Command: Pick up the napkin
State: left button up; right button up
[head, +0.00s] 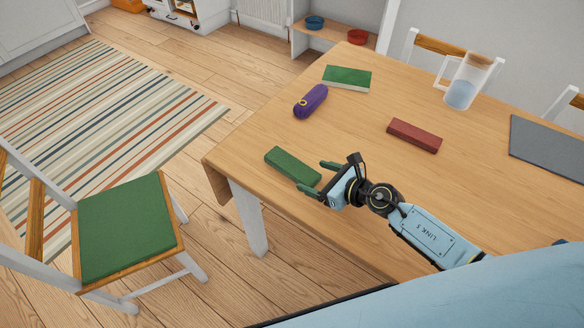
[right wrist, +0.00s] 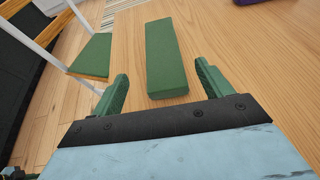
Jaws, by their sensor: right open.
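A long green folded block (head: 292,166), which looks like a napkin, lies on the wooden table near its left edge. My right gripper (head: 320,178) is open at the near end of it. In the right wrist view the green napkin (right wrist: 165,55) lies ahead, with its near end between the two spread green fingers (right wrist: 162,78); no finger clearly touches it. A similar dark red block (head: 414,136), perhaps another napkin, lies farther right on the table. My left gripper is not in view.
A purple case (head: 311,101) and a green book (head: 347,77) lie beyond the green napkin. A clear pitcher (head: 467,82) stands at the back right, and a grey mat (head: 548,147) lies right. A chair with a green seat (head: 128,226) stands left of the table.

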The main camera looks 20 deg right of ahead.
aim_at(302, 172)
jog(key=shift+b+x, duration=0.4)
jog(key=shift+x, duration=0.55)
jog(key=x, duration=0.1)
jog(key=b+x, duration=0.1)
jog(key=shift+w+f, duration=0.3)
jog(key=shift+w+a+f, duration=0.1)
jog(key=shift+w+a, duration=0.05)
jog(key=shift+w, duration=0.2)
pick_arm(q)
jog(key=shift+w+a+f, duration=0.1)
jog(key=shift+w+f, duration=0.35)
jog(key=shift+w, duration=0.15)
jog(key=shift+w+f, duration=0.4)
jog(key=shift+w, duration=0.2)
pick_arm(e)
jog(key=c, duration=1.1)
